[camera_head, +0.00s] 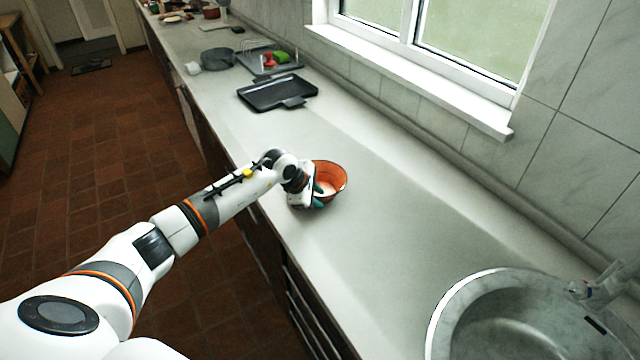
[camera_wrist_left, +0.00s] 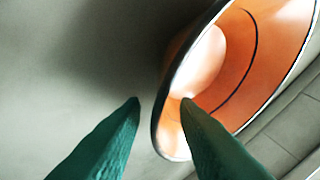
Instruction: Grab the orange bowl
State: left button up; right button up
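The orange bowl (camera_head: 334,176) stands on the grey counter (camera_head: 390,230), left of the sink. It has a dark rim and a paler inside. My left gripper (camera_head: 319,193) is at the bowl's near left side, with its green fingers at the rim. In the left wrist view the bowl (camera_wrist_left: 250,65) fills the upper right. The left gripper's fingertips (camera_wrist_left: 160,100) are apart there, one outside the rim and one overlapping the bowl's inside. Contact with the wall cannot be made out. My right gripper is not in view.
A round sink (camera_head: 455,300) with a tap is at the lower right. A black tray (camera_head: 278,92) lies farther back, with a dark grey pot (camera_head: 217,59) and a dish rack beyond it. The counter between bowl and sink is clear. A window wall runs along the right.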

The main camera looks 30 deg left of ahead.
pick_arm(q)
jog(key=shift+w+f, duration=0.1)
jog(key=shift+f, duration=0.1)
grip_shut()
jog(key=shift+r, duration=0.1)
